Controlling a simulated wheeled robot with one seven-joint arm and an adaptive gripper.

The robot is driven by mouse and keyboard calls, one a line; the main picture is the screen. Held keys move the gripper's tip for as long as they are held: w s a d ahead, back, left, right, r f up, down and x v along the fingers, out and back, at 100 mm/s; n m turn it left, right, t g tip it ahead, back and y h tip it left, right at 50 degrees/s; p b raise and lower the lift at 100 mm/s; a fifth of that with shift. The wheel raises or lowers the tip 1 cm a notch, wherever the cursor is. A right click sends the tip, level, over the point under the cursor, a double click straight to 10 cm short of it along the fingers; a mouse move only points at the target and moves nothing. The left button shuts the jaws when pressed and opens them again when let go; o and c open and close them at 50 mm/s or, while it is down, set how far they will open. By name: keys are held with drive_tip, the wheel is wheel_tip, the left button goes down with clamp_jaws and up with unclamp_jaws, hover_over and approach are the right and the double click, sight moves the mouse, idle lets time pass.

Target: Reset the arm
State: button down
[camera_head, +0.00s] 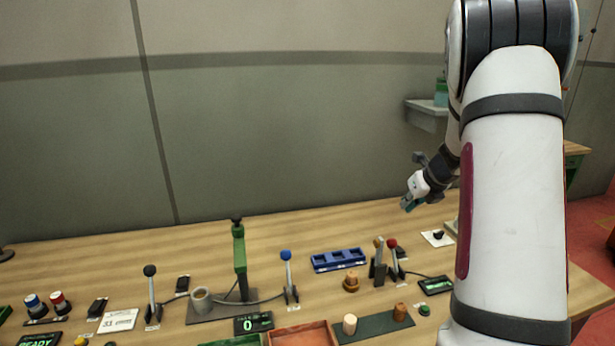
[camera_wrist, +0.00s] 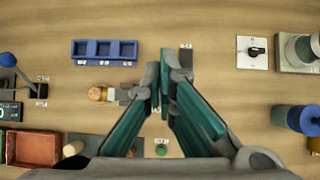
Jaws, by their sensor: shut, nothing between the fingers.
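My gripper (camera_head: 410,203) is raised above the right part of the wooden table, with part of my arm in front of the right side of the head view. In the wrist view my gripper (camera_wrist: 164,78) has its teal fingers together with nothing between them. Below it and to the left lies a blue three-slot rack (camera_head: 339,261), also in the wrist view (camera_wrist: 105,49). A tan stopper-like piece (camera_head: 351,282) stands just in front of the rack. A pale stopper (camera_head: 349,324) and a brown one (camera_head: 400,312) stand on a dark green mat (camera_head: 374,327).
Levers with a red knob (camera_head: 391,244) and a blue knob (camera_head: 286,255) stand upright on the table. A reddish tray (camera_head: 304,335) is at the front. A rotary switch (camera_wrist: 255,51) sits right of my fingers.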

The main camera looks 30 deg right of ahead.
drive_tip(key=s+a+r+n+y, duration=0.1)
drive_tip(key=s+a+r+n, duration=0.1)
drive_tip(key=a+r+n, duration=0.5)
drive_tip(key=s+a+r+n+y, duration=0.15)
drive_tip(key=a+n, duration=0.35)
drive_tip(key=a, duration=0.6)
drive_tip(key=s+a+r+n+y, duration=0.1)
drive_tip(key=s+a+r+n, duration=0.1)
drive_tip(key=a+r+n, duration=0.6)
drive_tip(key=s+a+f+n+h, duration=0.1)
drive_tip(key=s+a+n, duration=0.5)
drive_tip(key=s+n, duration=0.3)
drive_tip(key=s+a+f+n+g+h, duration=0.1)
drive_tip(key=s+a+n, duration=0.6)
drive_tip(key=s+n, duration=0.2)
drive_tip(key=shift+s+a+f, duration=0.15)
drive_tip(key=shift+s+f, duration=0.1)
drive_tip(key=shift+s, duration=0.5)
